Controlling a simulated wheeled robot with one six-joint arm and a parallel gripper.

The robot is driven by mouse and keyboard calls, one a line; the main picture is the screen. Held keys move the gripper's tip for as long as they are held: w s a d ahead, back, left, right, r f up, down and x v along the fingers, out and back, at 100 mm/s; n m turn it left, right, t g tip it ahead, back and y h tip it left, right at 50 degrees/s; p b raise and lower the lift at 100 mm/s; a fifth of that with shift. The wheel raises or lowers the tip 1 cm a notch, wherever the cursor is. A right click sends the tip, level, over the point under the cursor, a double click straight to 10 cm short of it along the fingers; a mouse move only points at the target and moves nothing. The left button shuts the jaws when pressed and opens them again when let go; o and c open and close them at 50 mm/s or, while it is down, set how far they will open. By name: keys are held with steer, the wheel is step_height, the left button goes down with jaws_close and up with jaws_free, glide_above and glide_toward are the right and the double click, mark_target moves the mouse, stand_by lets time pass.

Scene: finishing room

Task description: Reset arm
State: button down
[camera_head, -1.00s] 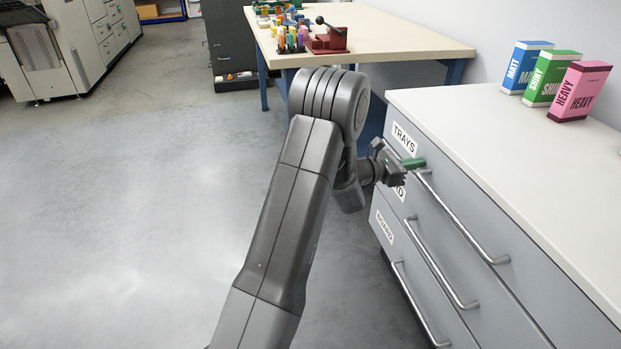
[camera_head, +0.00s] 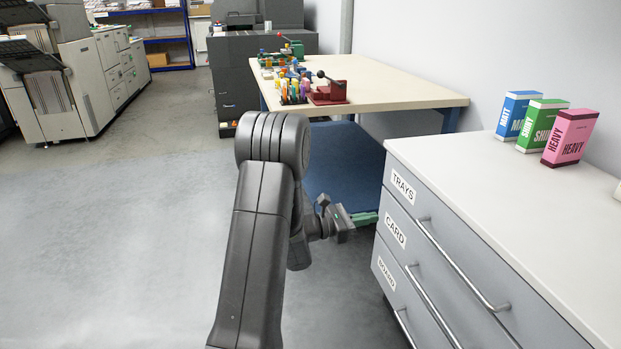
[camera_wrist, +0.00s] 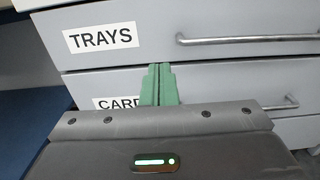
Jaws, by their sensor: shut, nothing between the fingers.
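My gripper (camera_head: 364,218) is at the left end of the grey drawer cabinet in the head view, with my arm folded in front of it. In the wrist view its green fingers (camera_wrist: 160,85) are together with nothing between them. They point at the drawer fronts and cover part of the CARD label (camera_wrist: 117,103). The TRAYS label (camera_wrist: 100,38) is above and left of the fingers. The top drawer's handle (camera_wrist: 245,39) is to the right, apart from the fingers.
The grey cabinet (camera_head: 470,175) stands at right, its drawers looking closed, with MATT, SHINY and HEAVY boxes (camera_head: 540,125) on top. A workbench (camera_head: 400,95) with a red tool (camera_head: 329,93) and small coloured items is behind. Open floor (camera_head: 110,250) lies at left.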

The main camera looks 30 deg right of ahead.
mark_target(423, 209)
steer(key=b+x, duration=0.1)
steer(key=x, duration=1.1)
steer(key=shift+s+d, duration=0.25)
steer(key=shift+d, duration=0.7)
